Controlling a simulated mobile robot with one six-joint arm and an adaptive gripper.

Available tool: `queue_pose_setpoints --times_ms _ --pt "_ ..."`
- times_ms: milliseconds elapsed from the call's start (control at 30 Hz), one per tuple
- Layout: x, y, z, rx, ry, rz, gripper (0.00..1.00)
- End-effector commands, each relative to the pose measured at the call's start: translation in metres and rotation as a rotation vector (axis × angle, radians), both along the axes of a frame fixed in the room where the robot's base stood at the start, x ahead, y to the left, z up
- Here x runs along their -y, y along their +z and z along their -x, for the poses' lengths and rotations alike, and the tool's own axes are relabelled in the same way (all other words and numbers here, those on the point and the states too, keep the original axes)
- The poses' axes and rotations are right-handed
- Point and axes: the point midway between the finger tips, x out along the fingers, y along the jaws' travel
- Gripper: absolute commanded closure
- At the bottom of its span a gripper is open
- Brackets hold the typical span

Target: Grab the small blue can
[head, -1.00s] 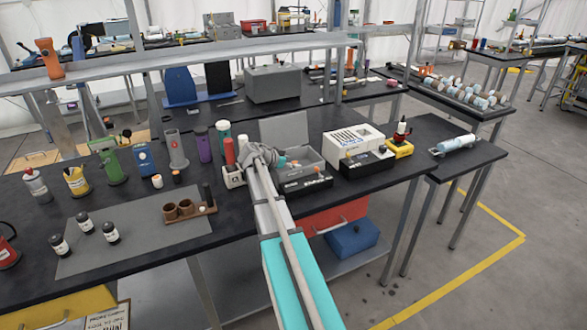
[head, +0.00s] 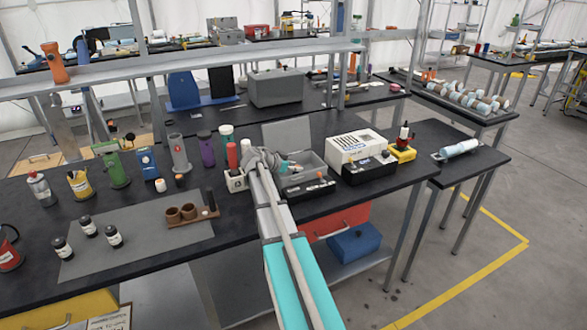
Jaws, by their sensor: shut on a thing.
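My gripper (head: 264,160) is over the workbench, at the left end of an open grey box (head: 304,176). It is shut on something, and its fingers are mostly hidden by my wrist. A small blue-teal piece (head: 286,166) shows just right of my wrist, at the box. It looks like the small blue can, partly hidden, but it is too small to be sure.
A white holder (head: 236,181) with a red bottle stands left of my gripper. Purple (head: 207,149) and green-white (head: 227,134) bottles stand behind it. A white device (head: 355,147) is to the right. A grey mat (head: 140,243) with black-capped jars lies at the left.

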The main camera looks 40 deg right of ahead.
Motion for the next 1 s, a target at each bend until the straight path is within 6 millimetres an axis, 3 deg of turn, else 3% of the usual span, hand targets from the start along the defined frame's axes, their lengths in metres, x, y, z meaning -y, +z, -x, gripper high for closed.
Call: queue_pose_setpoints --times_ms 400,967,1000 --pt "0.0 0.032 0.0 0.0 0.0 0.0 0.86" --pt "0.015 0.096 0.052 0.0 0.0 0.0 0.86" --pt "0.017 0.099 0.065 0.0 -0.001 0.0 0.86"
